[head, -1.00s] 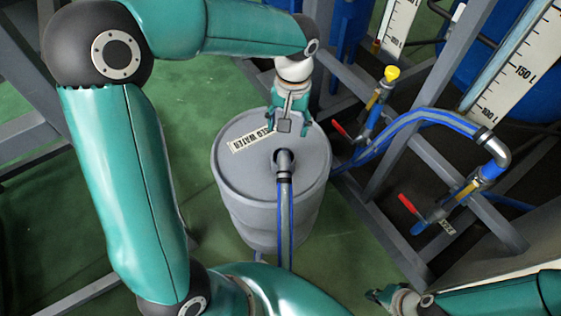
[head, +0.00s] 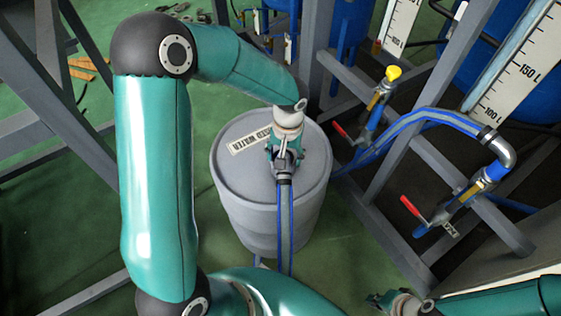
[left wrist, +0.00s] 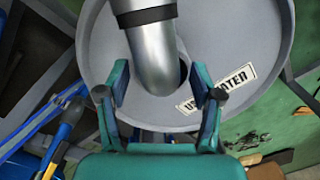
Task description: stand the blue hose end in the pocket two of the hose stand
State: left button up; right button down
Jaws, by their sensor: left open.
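The blue-striped hose (head: 284,225) rises in front of the grey drum (head: 232,185). Its bent metal end (left wrist: 152,55), with a black clamp, goes into the hole in the drum's lid. My left gripper (head: 284,160) is over the lid at this metal end and hides most of it in the head view. In the left wrist view the left gripper (left wrist: 160,90) is open, one finger to each side of the metal end's lower part. I cannot tell if they touch. My right gripper (head: 376,300) is low at the right, far from the drum; its jaws are unclear. I cannot make out the hose stand.
A "USED WATER" label (head: 250,140) lies on the lid. Right of the drum are a grey frame (head: 400,215), a yellow-capped valve (head: 378,97), red-handled valves and another blue-striped hose (head: 410,120) ending in a metal elbow. Green floor is open left of the drum.

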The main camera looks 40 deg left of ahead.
pick_arm(q)
jog(key=shift+f, duration=0.1)
grip_shut()
dwell(0.3)
